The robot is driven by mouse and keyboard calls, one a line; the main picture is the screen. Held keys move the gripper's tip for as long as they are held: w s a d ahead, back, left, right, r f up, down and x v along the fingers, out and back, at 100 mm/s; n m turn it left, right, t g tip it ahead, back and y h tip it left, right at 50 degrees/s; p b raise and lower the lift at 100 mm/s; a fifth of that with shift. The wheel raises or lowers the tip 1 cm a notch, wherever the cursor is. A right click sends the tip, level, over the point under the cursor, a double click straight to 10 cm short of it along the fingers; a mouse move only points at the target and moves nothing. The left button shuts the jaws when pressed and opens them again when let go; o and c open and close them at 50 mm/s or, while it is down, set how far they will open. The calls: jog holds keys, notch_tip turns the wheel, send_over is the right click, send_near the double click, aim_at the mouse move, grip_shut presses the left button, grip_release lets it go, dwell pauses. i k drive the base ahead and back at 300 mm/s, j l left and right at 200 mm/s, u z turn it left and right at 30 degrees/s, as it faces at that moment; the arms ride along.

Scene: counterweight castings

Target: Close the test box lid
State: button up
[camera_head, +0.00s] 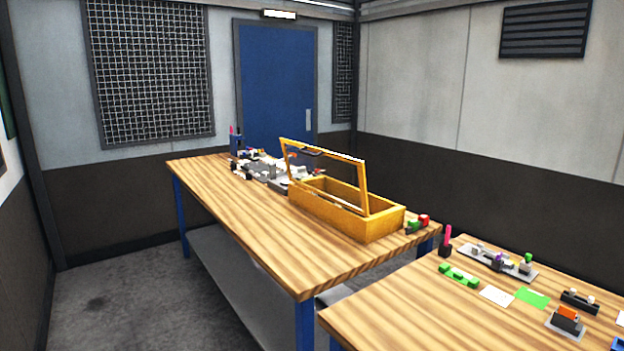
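The test box (345,215) is a long orange-yellow open box on the near right part of the far wooden table. Its lid (364,188) is an orange frame around a clear or empty middle, standing raised and tilted upward along the box. A small dark piece, perhaps a handle, shows near the upper left of the lid. My gripper is not in view.
The far wooden table (265,235) has a clear near-left surface. Several small parts (265,165) crowd its far end. Red and green blocks (418,223) sit beside the box. A nearer table (400,310) carries fixtures and cards. Grey floor (125,295) is free at left.

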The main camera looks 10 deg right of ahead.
aim_at(364, 212)
jog(key=i+j+u, duration=0.25)
jog(key=i+u, duration=0.25)
jog(key=i, duration=0.2)
jog(key=i+j+u, duration=0.1)
jog(key=i, duration=0.35)
jog(key=i+j+u, duration=0.1)
jog(key=i, duration=0.35)
jog(key=i+j+u, duration=0.1)
jog(key=i+j, duration=0.15)
jog(key=i, duration=0.2)
jog(key=i+j+z, duration=0.1)
jog(key=i+z, duration=0.3)
jog(key=i+j+z, duration=0.2)
jog(key=z, duration=0.2)
jog(key=i+j+z, duration=0.55)
jog(key=z, duration=0.25)
jog(key=j, duration=0.1)
